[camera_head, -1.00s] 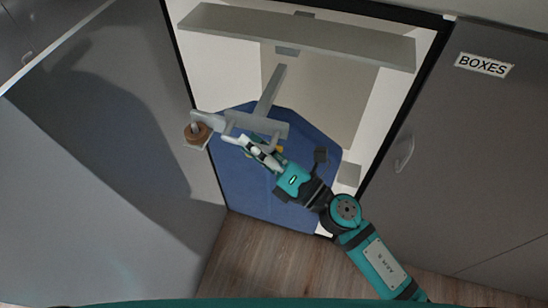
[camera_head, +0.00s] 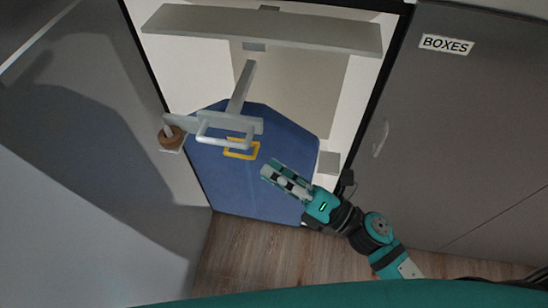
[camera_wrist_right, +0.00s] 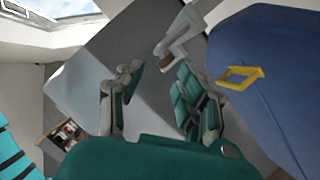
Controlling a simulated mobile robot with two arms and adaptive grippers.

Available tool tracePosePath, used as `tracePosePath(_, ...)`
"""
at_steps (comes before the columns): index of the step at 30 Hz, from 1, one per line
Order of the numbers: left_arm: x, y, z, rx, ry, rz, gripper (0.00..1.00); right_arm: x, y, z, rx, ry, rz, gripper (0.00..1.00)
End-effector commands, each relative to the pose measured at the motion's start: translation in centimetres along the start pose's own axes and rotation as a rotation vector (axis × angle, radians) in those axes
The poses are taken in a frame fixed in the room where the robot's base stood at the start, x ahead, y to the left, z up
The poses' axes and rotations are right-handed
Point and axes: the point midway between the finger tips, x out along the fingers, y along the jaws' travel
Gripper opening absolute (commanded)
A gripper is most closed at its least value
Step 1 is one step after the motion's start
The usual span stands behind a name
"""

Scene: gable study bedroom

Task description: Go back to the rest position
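My right gripper (camera_head: 270,168) is open and empty in the head view, in front of the blue panel-like thing (camera_head: 225,185) in the open cabinet. It is below and right of a yellow loop handle (camera_head: 241,154) on the blue thing, apart from it. In the right wrist view, the fingers of my right gripper (camera_wrist_right: 158,78) are spread with nothing between them. The blue thing (camera_wrist_right: 265,75) and yellow handle (camera_wrist_right: 239,78) also show there, on the right. My left gripper is not in view.
A grey bracket with a pale bar (camera_head: 225,133) is in front of the blue thing's top. A brown round piece (camera_head: 171,137) is at the left. A shelf (camera_head: 260,30) spans the cabinet. A grey door labelled BOXES (camera_head: 448,110) is at the right. Wooden floor (camera_head: 255,262) is clear below.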

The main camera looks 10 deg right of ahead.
Motion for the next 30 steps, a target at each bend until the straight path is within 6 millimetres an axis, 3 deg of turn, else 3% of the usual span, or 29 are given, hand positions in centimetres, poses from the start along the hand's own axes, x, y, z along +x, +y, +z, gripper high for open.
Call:
tracePosePath(7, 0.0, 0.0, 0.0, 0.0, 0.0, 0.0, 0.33, 0.0, -0.2, 0.0, 0.005, -0.002, -0.003, 0.36)
tracePosePath(11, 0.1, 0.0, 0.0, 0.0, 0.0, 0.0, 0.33, -0.4, -2.9, 0.0, 0.092, -0.036, -0.057, 0.36)
tracePosePath(14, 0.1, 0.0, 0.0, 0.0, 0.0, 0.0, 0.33, -1.6, -7.9, -0.1, 0.252, -0.103, -0.154, 0.36)
tracePosePath(20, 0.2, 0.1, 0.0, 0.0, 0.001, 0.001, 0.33, -7.1, -20.7, -2.6, 0.678, -0.326, -0.415, 0.36)
tracePosePath(24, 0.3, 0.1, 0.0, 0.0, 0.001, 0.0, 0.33, -12.8, -28.5, -6.2, 0.961, -0.517, -0.597, 0.36)
tracePosePath(30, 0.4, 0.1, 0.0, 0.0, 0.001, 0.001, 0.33, -23.0, -36.5, -14.2, 1.331, -0.837, -0.858, 0.36)
